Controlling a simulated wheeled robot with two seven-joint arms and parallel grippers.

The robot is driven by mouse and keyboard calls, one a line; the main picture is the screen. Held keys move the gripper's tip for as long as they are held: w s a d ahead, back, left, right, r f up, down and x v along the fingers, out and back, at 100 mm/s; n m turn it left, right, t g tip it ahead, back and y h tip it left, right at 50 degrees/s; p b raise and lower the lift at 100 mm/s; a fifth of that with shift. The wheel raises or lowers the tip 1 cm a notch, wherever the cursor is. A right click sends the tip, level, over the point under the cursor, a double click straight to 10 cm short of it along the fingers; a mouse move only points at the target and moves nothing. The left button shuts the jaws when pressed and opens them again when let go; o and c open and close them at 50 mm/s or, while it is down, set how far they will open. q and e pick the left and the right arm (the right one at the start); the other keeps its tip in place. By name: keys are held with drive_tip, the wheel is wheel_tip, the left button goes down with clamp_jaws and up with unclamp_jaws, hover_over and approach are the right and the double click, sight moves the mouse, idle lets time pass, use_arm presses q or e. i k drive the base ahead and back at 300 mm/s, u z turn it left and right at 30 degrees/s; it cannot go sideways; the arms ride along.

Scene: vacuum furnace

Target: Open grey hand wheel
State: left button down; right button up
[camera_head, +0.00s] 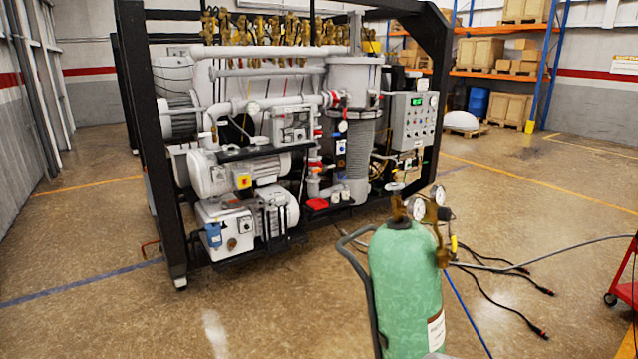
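A small grey hand wheel (395,187) sits on top of the brass valve of a green gas cylinder (405,285) in the right foreground. The cylinder stands upright on a dark hand cart (356,262). A brass regulator with two round gauges (416,209) is fixed to the right of the valve. The wheel is small in this view, so I cannot tell its turned position. Neither of my grippers can be made out, and nothing is seen touching the wheel.
Behind the cylinder stands a black-framed vacuum furnace (290,150) with pumps, pipes and a control panel (412,121). Black cables (505,300) and a grey hose lie to the right. A red cart (622,290) is at the right edge. The floor at front left is clear.

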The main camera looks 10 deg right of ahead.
sight(393, 186)
drive_tip(key=u, duration=0.6)
drive_tip(key=i, duration=0.9)
drive_tip(key=z, duration=1.05)
